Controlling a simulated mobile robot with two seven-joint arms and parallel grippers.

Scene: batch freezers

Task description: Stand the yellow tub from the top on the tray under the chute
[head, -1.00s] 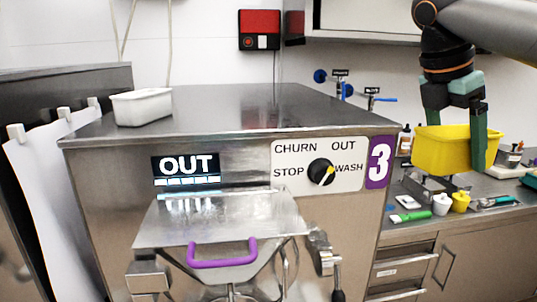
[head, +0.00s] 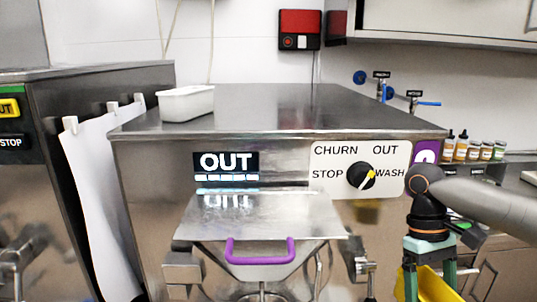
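My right gripper (head: 428,283) points down at the lower right of the head view. It is shut on the yellow tub (head: 428,288), with one finger on each side. The tub's lower part is cut off by the picture edge. The machine's chute (head: 258,262), with a steel lid and a purple handle (head: 260,252), is at the lower middle. The tub is to the right of the chute and apart from it. The tray under the chute cannot be seen. My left gripper is not in view.
A white tub (head: 186,104) stands on the left of the machine's steel top (head: 290,105), which is otherwise clear. A metal latch (head: 361,266) sticks out at the chute's right side. Several bottles and jars (head: 472,148) stand at the right back.

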